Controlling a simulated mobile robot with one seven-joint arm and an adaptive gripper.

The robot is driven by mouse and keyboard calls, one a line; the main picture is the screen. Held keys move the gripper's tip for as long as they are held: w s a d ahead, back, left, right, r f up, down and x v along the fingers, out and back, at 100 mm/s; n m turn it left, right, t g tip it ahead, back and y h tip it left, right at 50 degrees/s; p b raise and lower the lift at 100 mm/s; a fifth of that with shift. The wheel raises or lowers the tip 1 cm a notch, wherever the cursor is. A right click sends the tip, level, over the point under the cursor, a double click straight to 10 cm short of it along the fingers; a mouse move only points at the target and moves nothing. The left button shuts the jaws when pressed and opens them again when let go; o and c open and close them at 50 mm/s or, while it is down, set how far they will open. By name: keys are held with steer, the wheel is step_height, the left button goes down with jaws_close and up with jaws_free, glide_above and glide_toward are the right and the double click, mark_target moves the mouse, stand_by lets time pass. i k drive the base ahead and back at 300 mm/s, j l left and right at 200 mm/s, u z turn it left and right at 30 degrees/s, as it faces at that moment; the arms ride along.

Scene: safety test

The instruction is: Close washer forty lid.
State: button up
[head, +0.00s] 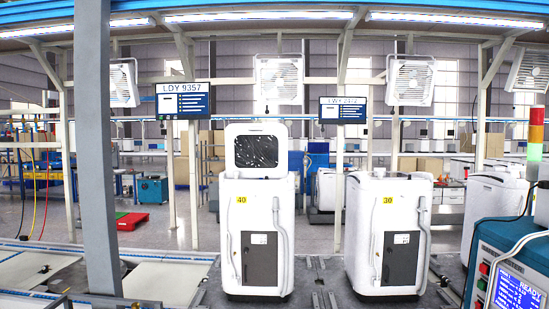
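Washer forty (258,235) stands upright in the middle of the head view, white with a yellow "40" label and a dark front panel. Its lid (260,150) is raised, standing up at the back of the washer's top, with a dark speckled window in a white frame. The inside of the washer is not visible from this height. My gripper is not in view.
Washer thirty (388,240), with a yellow "30" label, stands to the right with a gap between. A grey post (92,150) rises at left. A blue tester (505,275) with a lit screen is at lower right. Rails (325,298) run along the floor.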

mark_target(253, 150)
steer(key=u, duration=0.55)
steer(key=i+l+u, duration=0.1)
steer(key=i+u, duration=0.3)
steer(key=i+l+u, duration=0.25)
steer(key=u, duration=0.2)
steer(key=i+l+u, duration=0.25)
steer(key=i+l, duration=0.95)
steer(key=l, duration=0.2)
steer(key=i+u, duration=0.05)
